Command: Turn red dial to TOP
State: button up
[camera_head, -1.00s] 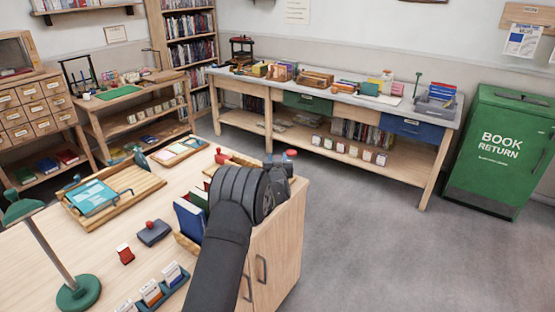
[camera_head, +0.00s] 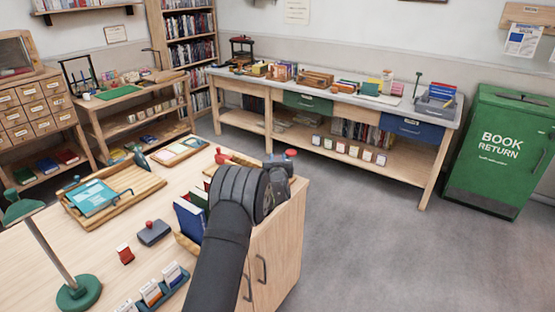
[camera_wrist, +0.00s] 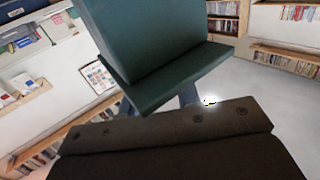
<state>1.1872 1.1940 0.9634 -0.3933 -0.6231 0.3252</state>
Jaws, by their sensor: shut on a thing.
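My gripper (camera_head: 279,164) is over the right end of the near desk, largely hidden behind my wrist. A red-topped part (camera_head: 290,153) shows just past it; I cannot tell whether it is the red dial. In the wrist view, a large dark green block (camera_wrist: 155,45) with a flat slab at its lower side is right in front of my gripper (camera_wrist: 160,101). Two blue-grey finger parts reach up to the slab, and my gripper is shut on it. No red dial or dial marking shows clearly in the wrist view.
Blue books (camera_head: 188,218) stand beside my arm on the desk. A red-handled thing (camera_head: 221,157), a grey stamp (camera_head: 153,232), a wooden tray (camera_head: 141,177) and a green lamp (camera_head: 78,292) stand to the left. Open floor (camera_head: 365,245) lies right of the desk.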

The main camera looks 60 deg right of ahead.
dwell(0.3)
jog(key=o, duration=0.9)
jog(key=shift+o, duration=0.2)
jog(key=shift+a, duration=0.1)
jog(key=v, duration=1.7)
jog(key=shift+s+a, duration=0.1)
